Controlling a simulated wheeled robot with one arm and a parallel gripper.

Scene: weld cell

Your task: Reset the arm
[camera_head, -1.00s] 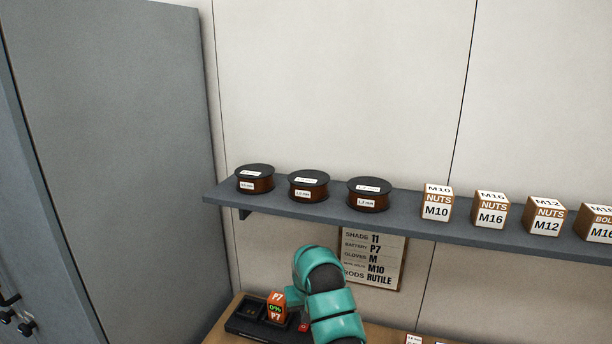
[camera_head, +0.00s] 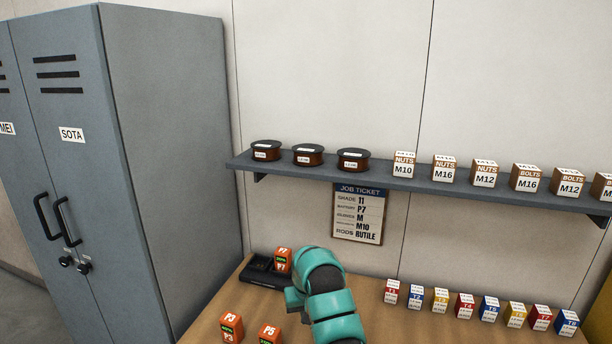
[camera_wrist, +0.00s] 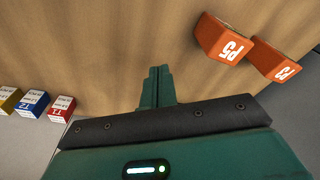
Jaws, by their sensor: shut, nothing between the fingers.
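My arm shows as a teal and black segmented shape in the head view, reaching over the wooden bench (camera_head: 215,318). In the wrist view my gripper (camera_wrist: 158,72) is shut and empty, with its narrow teal fingers together above the bare wood. In the head view the fingertips are hidden behind the arm. An orange P7 battery (camera_head: 283,261) stands in the black charger (camera_head: 262,278), left of the arm. Orange P3 (camera_head: 231,327) and P5 (camera_head: 269,335) batteries stand on the bench nearer the front. P5 also shows in the wrist view (camera_wrist: 224,38).
A row of small coloured boxes (camera_head: 464,305) stands along the right of the bench. A shelf (camera_head: 400,182) holds spools and several nut and bolt boxes. A job ticket (camera_head: 359,213) hangs below it. A grey locker (camera_head: 175,150) stands at the left.

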